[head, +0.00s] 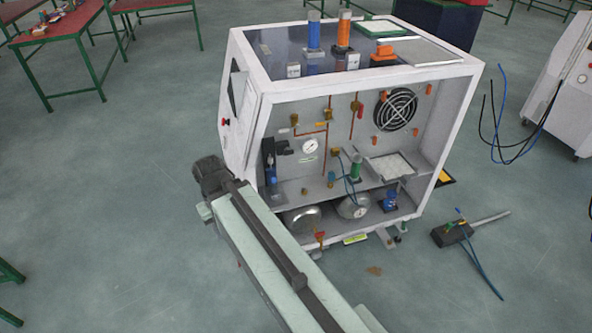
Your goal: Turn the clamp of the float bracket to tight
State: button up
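The gas generator is a white open-fronted cabinet (240,95) in the middle of the head view. Inside at the left, a dark upright fitting (269,163) with a short black piece pointing right stands on the inner shelf. I cannot tell whether this is the float bracket, and its clamp cannot be made out at this size. My arm reaches from the bottom edge up to the cabinet's left front corner and covers part of its lower left.
A round gauge (310,146), a fan grille (396,109) and copper pipes are on the back wall. Metal vessels (303,220) lie on the lower level.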

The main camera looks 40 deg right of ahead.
aim_at(287, 152)
jog(key=z, duration=0.7)
jog(key=k, duration=1.3)
jog(key=u, duration=0.3)
jog(key=i, duration=1.9)
jog(key=z, duration=0.55)
jog(key=k, duration=0.8)
jog(key=z, duration=0.2)
jog(key=i, duration=0.8)
jog(key=u, duration=0.05)
